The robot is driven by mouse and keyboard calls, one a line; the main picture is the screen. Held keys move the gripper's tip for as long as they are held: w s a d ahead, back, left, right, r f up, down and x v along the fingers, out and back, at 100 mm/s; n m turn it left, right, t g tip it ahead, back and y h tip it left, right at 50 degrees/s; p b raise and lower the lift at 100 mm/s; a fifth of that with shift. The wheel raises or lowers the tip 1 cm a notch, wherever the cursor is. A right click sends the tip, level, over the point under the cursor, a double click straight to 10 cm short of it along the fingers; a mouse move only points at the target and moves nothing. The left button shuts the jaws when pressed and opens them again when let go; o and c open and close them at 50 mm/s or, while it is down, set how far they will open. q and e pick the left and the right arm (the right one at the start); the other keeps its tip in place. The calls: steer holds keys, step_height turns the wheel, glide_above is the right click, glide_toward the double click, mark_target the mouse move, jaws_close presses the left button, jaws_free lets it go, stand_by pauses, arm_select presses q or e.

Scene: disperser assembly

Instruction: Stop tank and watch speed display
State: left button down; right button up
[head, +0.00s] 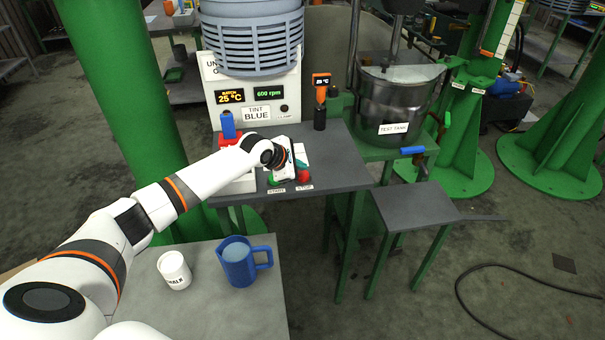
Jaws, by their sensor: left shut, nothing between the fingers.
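The speed display (268,93) on the white control unit reads 600 rpm in green. Beside it a batch display (231,97) reads 25 °C in orange. The red stop button (304,176) and the green start button (274,180) sit at the front of the grey table, with labels below them. My left gripper (291,178) is shut and empty, pointing down between and over the buttons; whether it touches one I cannot tell. The steel test tank (400,105) stands to the right on a green frame. My right gripper is not in view.
A blue jug (238,263) and a white chalk cup (174,270) stand on the near table (215,312). A handheld thermometer (320,98) stands right of the control unit. A low grey shelf (415,206) is bare. A green column (125,95) rises at left.

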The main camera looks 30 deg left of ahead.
arm_select(q)
steer(key=shift+f, duration=0.1)
steer(key=shift+f+p, duration=0.25)
steer(key=shift+p, duration=0.05)
steer(key=shift+s+f, duration=0.1)
steer(key=shift+f, duration=0.9)
stand_by(0.9)
steer(key=shift+r, duration=0.1)
steer(key=shift+r+p, duration=1.2)
steer(key=shift+p, duration=0.1)
steer(key=shift+r, duration=0.1)
step_height(320, 180, up, 5)
steer(key=p, duration=0.6)
